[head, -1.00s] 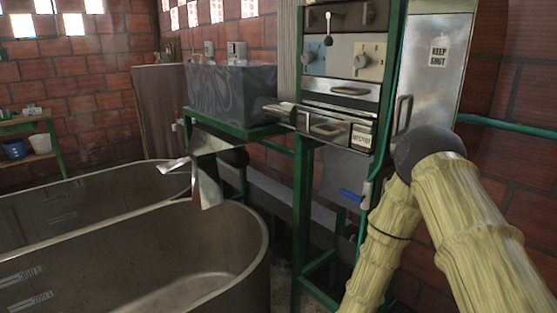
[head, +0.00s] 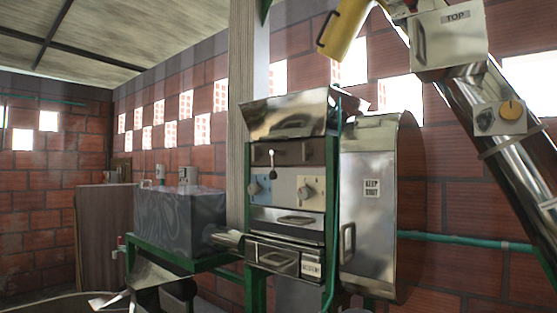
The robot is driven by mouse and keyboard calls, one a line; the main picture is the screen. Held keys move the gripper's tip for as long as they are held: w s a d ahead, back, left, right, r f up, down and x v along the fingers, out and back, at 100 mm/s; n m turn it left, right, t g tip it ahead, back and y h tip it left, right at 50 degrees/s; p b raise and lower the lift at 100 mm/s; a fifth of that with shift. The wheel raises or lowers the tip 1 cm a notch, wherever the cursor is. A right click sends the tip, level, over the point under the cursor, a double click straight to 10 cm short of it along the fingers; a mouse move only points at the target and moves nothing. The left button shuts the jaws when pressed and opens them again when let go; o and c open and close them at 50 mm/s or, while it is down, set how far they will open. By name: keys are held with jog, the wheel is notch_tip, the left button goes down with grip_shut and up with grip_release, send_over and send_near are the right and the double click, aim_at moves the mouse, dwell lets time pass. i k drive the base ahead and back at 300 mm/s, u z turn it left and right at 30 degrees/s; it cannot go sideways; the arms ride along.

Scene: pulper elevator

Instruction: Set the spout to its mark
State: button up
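A yellow tube (head: 345,28) with a dark bar handle on its left side hangs tilted at the top of the head view. It is beside the elevator's metal head box (head: 450,38), which bears the label TOP, and looks like the spout. Its upper end is cut off by the picture edge. I cannot make out a mark for it. A bent metal chute (head: 150,275) also sticks out at the lower left, below the green stand. My gripper is not in view.
The pulper panel (head: 288,190) with knobs and a lever stands in the middle, beside a metal door (head: 372,205) marked KEEP SHUT. A grey box (head: 180,215) sits left on the green stand (head: 165,256).

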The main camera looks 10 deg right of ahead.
aim_at(349, 16)
jog(key=k, duration=0.5)
jog(key=u, duration=1.25)
jog(key=i, duration=0.8)
jog(key=z, duration=1.75)
